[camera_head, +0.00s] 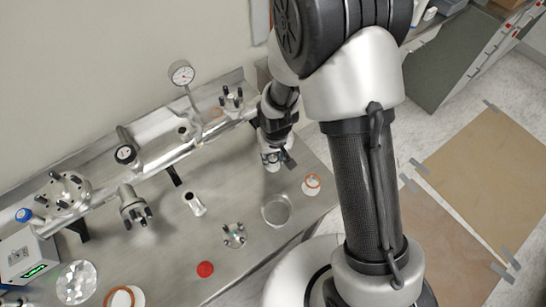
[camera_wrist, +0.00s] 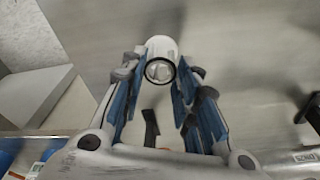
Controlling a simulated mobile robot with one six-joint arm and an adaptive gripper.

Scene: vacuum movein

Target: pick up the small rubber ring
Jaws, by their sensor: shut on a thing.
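A larger orange ring (camera_head: 121,299) around a white middle lies at the bench's front left. I cannot be sure which is rubber. My gripper (camera_head: 272,160) is at the bench's right part, left of and behind the small ring. In the wrist view its blue-padded fingers (camera_wrist: 160,85) close about a pale metal cylinder (camera_wrist: 160,48) with a dark round rim facing the camera. Much of the grip is hidden in the head view.
The steel bench (camera_head: 165,255) carries a pipe with a gauge (camera_head: 182,74) and flanges along the back.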

